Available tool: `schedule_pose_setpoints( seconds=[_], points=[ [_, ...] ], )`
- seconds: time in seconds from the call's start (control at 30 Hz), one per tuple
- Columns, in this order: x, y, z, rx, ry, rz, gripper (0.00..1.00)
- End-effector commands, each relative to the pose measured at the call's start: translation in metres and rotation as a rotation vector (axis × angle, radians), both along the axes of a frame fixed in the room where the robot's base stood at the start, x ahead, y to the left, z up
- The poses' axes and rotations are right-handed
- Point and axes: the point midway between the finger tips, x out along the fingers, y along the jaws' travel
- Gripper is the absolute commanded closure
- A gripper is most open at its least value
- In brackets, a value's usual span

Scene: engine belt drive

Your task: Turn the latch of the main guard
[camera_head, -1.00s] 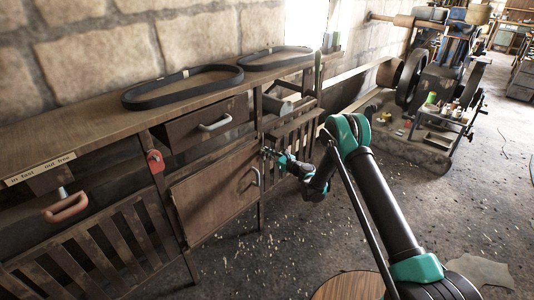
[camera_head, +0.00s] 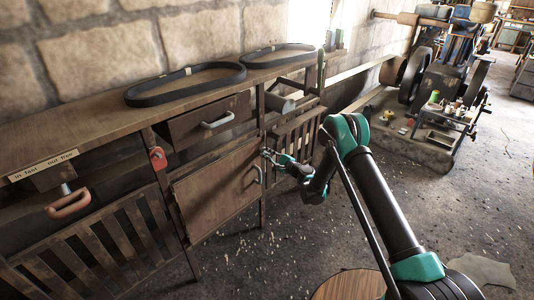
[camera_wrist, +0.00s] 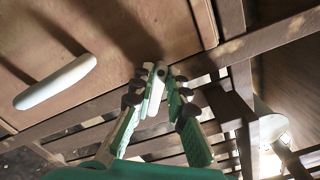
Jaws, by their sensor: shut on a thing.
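The main guard is most likely the brown door panel (camera_head: 222,190) in the bench front, with a pale bow handle (camera_head: 258,175) near its right edge. The handle also shows at the left of the wrist view (camera_wrist: 55,82). My gripper (camera_head: 267,154) is at the panel's upper right corner, by the post. In the wrist view my gripper (camera_wrist: 158,76) has its fingertips close together on a small grey latch (camera_wrist: 159,70) at the panel's edge. The fingertips cover much of the latch, so its turn angle is hard to tell.
A drawer (camera_head: 208,121) with a pale handle sits above the panel. Two black belts lie on the bench top (camera_head: 100,117). A red padlock-like piece (camera_head: 157,158) hangs on the left post. Slatted guards flank the panel. The floor in front is open.

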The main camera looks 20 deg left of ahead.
Motion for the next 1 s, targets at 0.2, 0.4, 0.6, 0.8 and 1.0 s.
schedule_pose_setpoints(
  seconds=[0.2, 0.4, 0.6, 0.8, 1.0],
  points=[
    [-0.004, 0.001, -0.005, -0.079, -0.189, 0.001, 1.00],
    [-0.005, 0.001, -0.010, -0.144, -0.347, 0.001, 1.00],
    [-0.006, 0.002, -0.013, -0.196, -0.473, 0.001, 1.00],
    [-0.006, 0.002, -0.016, -0.229, -0.553, 0.001, 1.00],
    [-0.006, 0.002, -0.017, -0.246, -0.592, 0.001, 1.00]
  ],
)
